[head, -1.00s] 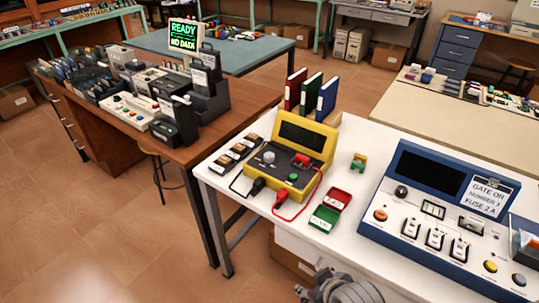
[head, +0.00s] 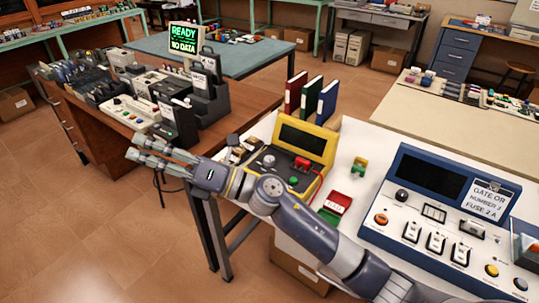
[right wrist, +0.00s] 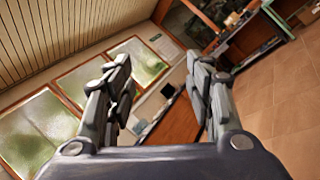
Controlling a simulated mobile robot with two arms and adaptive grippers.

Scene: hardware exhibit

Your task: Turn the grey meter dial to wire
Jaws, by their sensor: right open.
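The yellow meter (head: 316,138) stands on the white table, with a dark screen at its top. Its grey dial (head: 269,160) is on the dark front panel, left of a red part and above a green button (head: 293,180). My right gripper (head: 148,157) is open and empty, left of the meter and beyond the table's left edge. In the right wrist view the two fingers (right wrist: 160,95) are spread apart with nothing between them. My left gripper is not in view.
A blue console (head: 420,205) with switches stands right of the meter. Binders (head: 311,95) stand behind the meter. A brown desk (head: 225,112) with devices is at left.

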